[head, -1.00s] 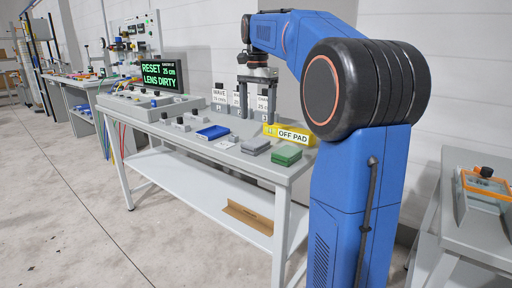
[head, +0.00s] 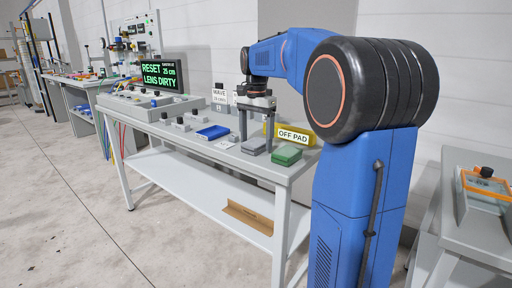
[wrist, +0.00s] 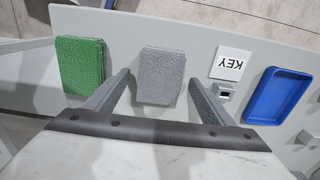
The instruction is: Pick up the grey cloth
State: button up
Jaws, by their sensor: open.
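The grey cloth (head: 254,146) is a folded pad lying on the front part of the table, just left of a green cloth (head: 286,155). In the wrist view the grey cloth (wrist: 161,76) lies ahead of and between the two fingers. My gripper (head: 256,138) points down over the table beside the grey cloth, and its fingers partly overlap it in the head view. In the wrist view my gripper (wrist: 162,92) is open, with nothing between its fingertips but the view of the cloth. I cannot tell the exact height of the fingertips above the table.
The green cloth (wrist: 82,64) lies to one side of the grey one. A yellow OFF PAD block (head: 296,135) stands behind. The table edge is close to both cloths.

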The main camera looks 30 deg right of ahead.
aim_at(256, 142)
jog(key=c, duration=1.1)
jog(key=shift+r, duration=0.1)
jog(key=shift+c, duration=0.2)
notch_tip(256, 142, up, 10)
